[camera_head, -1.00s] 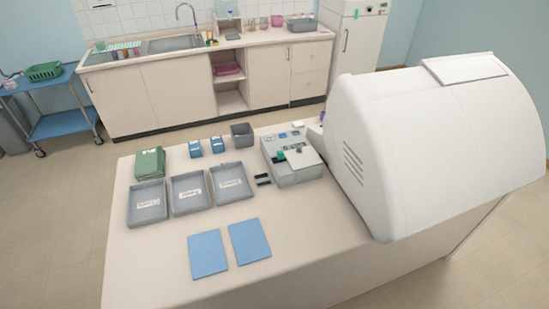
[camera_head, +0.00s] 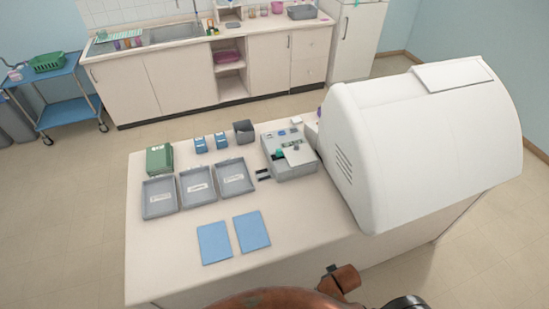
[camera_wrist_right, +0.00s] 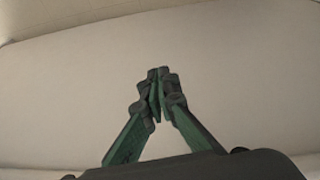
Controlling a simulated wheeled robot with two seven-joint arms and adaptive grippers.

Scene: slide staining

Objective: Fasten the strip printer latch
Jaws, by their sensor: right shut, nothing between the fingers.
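The strip printer (camera_head: 290,159) is a grey box on the table, left of the big white machine. A light plate lies on its top with a small teal part (camera_head: 280,153) beside it. The latch is too small to make out surely. My right gripper (camera_wrist_right: 158,90) is shut and empty in the right wrist view, over a plain pale surface. The printer does not show in that view. Part of an orange-brown arm of mine shows at the bottom of the head view, without its fingers. My left gripper is not in view.
A big white rounded machine (camera_head: 430,150) fills the table's right side. The table's front left is clear.

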